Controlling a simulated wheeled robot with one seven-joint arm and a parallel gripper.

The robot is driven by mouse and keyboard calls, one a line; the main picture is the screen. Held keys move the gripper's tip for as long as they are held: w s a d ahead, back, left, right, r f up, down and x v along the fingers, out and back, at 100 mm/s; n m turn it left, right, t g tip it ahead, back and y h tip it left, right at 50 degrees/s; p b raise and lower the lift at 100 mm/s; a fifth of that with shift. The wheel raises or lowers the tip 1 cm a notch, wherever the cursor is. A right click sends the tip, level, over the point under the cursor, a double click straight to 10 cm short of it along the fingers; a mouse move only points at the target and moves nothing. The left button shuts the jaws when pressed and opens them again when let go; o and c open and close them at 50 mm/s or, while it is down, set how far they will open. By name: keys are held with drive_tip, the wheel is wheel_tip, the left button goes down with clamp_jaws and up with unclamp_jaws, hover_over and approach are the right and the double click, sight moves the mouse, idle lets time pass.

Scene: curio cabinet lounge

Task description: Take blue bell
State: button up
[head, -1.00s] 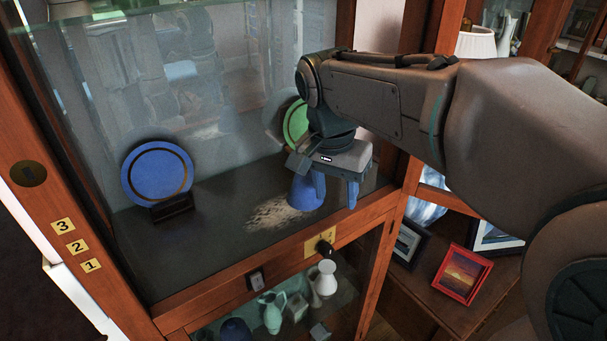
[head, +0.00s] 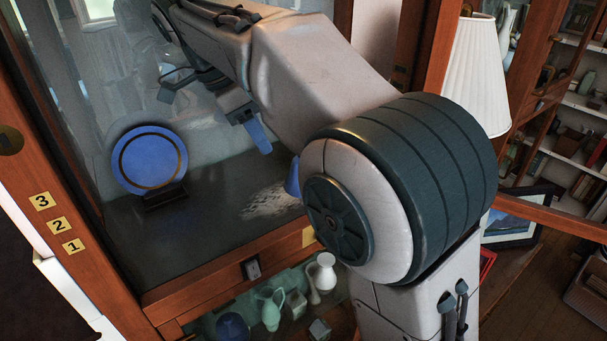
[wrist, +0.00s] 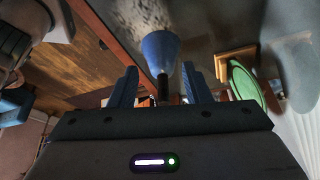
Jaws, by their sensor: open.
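The blue bell (head: 293,180) stands on the dark cabinet shelf, mostly hidden behind my arm in the head view. In the wrist view the blue bell (wrist: 160,50) shows as a blue cone with a dark handle, ahead of my gripper and between the lines of its fingers. My gripper (head: 252,130) is inside the cabinet, up and to the left of the bell in the head view. Its blue fingers (wrist: 159,70) are apart with nothing held. I cannot tell the exact gap between the fingertips and the handle.
A blue plate (head: 150,160) on a dark stand is at left on the shelf. A green plate (wrist: 246,84) on a wooden stand is beside the bell. Glass walls and a wooden front edge (head: 215,270) bound the shelf. Vases (head: 270,305) stand on the shelf below.

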drive_tip(key=d, duration=0.2)
drive_tip(key=w+d, duration=0.1)
drive_tip(key=d, duration=0.1)
drive_tip(key=w+d, duration=0.1)
drive_tip(key=d, duration=0.1)
drive_tip(key=shift+d, duration=0.1)
drive_tip(key=shift+d+b+x, duration=0.25)
drive_tip(key=shift+b+x, duration=0.3)
drive_tip(key=shift+x, duration=0.65)
drive_tip(key=shift+d+f, duration=0.15)
drive_tip(key=shift+f, duration=0.15)
clamp_jaws()
